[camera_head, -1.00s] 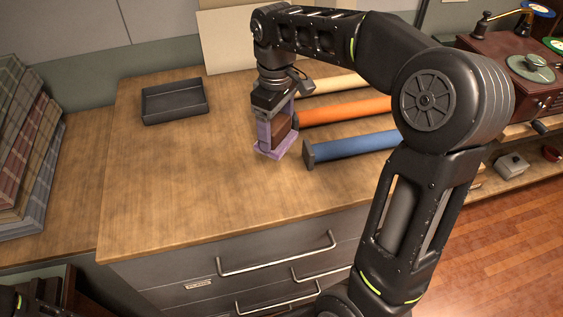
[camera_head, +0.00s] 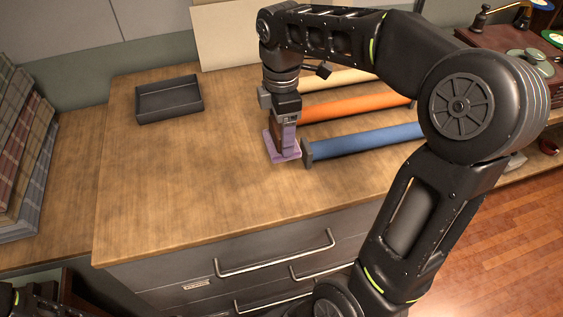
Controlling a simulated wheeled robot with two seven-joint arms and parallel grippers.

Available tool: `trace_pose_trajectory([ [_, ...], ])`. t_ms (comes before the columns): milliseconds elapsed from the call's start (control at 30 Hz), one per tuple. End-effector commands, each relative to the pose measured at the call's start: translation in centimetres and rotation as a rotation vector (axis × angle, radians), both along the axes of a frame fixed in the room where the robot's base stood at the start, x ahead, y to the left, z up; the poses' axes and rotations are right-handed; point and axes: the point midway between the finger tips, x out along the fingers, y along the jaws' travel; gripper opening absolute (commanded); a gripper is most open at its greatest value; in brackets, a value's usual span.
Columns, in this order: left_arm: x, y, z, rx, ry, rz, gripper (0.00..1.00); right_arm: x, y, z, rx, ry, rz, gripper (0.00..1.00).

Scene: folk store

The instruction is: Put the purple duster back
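The purple duster (camera_head: 285,153) is in the head view, upright with its flat purple base low over the wooden counter. My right gripper (camera_head: 284,125) points down and is shut on the duster's upper part. The gripper covers part of the duster. I cannot tell whether the base touches the counter. A black open tray (camera_head: 170,117) lies empty on the counter, to the left and apart from the duster. My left gripper is not in view; only a bit of my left arm shows at the bottom left corner.
Blue (camera_head: 370,141), orange (camera_head: 350,108) and cream (camera_head: 335,80) rolls lie just right of the duster. Folded plaid cloths (camera_head: 22,150) are stacked at the left. The counter (camera_head: 190,185) is bare between tray and duster. Drawers with handles are below its front edge.

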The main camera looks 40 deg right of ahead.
Motion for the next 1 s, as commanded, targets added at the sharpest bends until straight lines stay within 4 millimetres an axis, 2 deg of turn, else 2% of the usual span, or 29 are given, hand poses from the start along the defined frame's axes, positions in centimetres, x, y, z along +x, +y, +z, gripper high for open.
trace_pose_trajectory([
  [233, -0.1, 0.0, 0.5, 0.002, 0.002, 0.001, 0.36, -0.1, 0.0, -4.2, 0.000, 0.004, -0.001, 0.28],
  [333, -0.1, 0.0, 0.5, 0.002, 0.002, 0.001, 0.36, 0.0, 0.0, -4.9, 0.001, 0.002, -0.002, 0.28],
  [633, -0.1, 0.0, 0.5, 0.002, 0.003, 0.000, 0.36, 0.0, 0.0, -5.1, 0.000, 0.001, -0.002, 0.28],
  [900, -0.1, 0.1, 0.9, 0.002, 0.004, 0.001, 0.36, -0.1, 0.0, -8.4, 0.000, 0.003, -0.001, 0.28],
  [1000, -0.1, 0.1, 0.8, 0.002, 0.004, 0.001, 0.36, -0.1, 0.0, -8.7, 0.000, 0.001, -0.001, 0.28],
])
